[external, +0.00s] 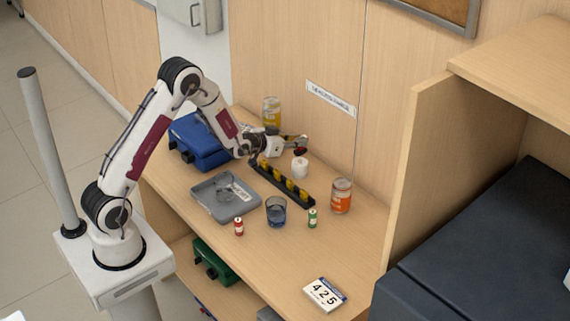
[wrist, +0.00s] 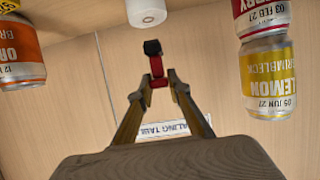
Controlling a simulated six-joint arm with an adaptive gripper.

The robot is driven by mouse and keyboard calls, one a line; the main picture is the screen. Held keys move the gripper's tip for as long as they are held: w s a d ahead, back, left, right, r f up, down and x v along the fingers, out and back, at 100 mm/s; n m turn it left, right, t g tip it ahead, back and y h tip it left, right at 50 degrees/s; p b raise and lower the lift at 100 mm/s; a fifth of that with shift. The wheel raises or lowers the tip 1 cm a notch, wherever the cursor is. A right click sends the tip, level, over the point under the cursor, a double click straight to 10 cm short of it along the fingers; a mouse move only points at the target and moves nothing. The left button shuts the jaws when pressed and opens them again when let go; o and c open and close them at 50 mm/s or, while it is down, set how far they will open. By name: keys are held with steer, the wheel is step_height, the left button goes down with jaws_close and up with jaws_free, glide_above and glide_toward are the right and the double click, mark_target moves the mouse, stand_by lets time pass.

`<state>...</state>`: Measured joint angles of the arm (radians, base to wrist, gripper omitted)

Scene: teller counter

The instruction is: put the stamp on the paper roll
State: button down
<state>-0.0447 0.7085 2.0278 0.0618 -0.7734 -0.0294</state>
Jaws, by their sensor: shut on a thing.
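My gripper (external: 292,145) is over the back of the counter, its fingers shut on a small red and black stamp. The stamp (wrist: 156,65) shows between the fingertips (wrist: 158,88) in the wrist view, its black end pointing away from the fingers. The white paper roll (external: 300,167) stands upright on the counter, just below and close to my gripper in the external view. The roll (wrist: 146,12) is at the top edge of the wrist view, partly cut off, apart from the stamp.
A black rack (external: 283,186) with yellow pieces lies in front of the roll. An orange can (external: 341,196) stands to the right, a yellow can (external: 271,111) behind. A grey tray (external: 213,207), blue glass (external: 276,211) and blue case (external: 203,143) are nearby. The counter's front right is mostly clear.

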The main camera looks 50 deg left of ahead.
mark_target(297, 148)
steer(key=shift+f, duration=1.6)
steer(key=shift+f, duration=0.1)
steer(key=c, duration=1.9)
jaws_free()
steer(key=shift+s+r, duration=0.4)
steer(key=shift+s, duration=0.15)
steer(key=v, duration=1)
steer(key=shift+s+r, duration=0.2)
steer(key=shift+s, duration=0.15)
steer(key=shift+r, duration=0.1)
